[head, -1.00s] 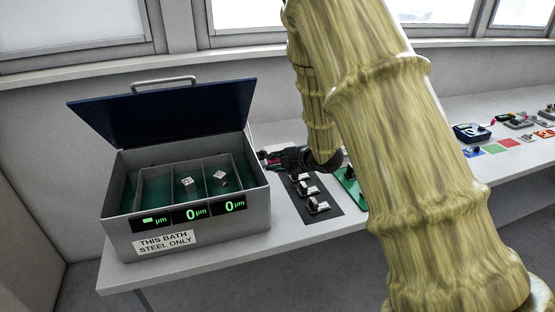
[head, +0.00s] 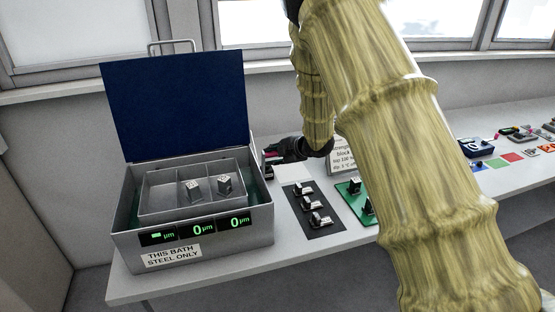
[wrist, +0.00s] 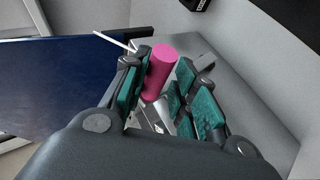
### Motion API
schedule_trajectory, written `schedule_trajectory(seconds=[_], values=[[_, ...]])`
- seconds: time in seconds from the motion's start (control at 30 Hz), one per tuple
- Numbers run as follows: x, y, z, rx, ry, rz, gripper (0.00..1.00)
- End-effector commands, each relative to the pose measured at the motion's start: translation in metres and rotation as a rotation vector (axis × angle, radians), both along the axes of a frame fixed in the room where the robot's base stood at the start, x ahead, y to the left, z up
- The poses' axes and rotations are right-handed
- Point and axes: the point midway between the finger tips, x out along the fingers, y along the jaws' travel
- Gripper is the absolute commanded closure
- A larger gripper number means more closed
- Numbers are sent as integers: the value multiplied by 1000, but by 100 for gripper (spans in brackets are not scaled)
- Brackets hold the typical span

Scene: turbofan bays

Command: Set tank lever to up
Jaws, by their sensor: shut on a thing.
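The tank (head: 125,248) is a grey box on the bench at left in the head view, labelled "THIS BATH STEEL ONLY". Its dark blue lid (head: 175,105) stands open, nearly upright. Inside, a divided grey tray (head: 158,206) sits high, near the tank's rim, with two small metal blocks (head: 195,188) in it. The tank lever has a pink round handle (wrist: 160,70), seen between the fingers in the wrist view. My gripper (wrist: 168,88) is shut on this handle. In the head view my gripper (head: 275,156) is at the tank's right side, its fingertips partly hidden.
A dark panel with several switches (head: 315,207) lies right of the tank, beside a green board (head: 352,190). A small sign (head: 341,158) stands behind them. My arm hides the middle.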

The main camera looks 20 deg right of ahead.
Motion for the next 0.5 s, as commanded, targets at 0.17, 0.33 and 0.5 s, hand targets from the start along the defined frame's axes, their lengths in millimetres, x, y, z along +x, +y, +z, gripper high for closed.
schedule_trajectory(seconds=[0.17,0.33,0.5], values=[[9,5,4,3,-9,6,100],[12,5,6,5,-11,5,100],[12,5,7,7,-12,5,100]])
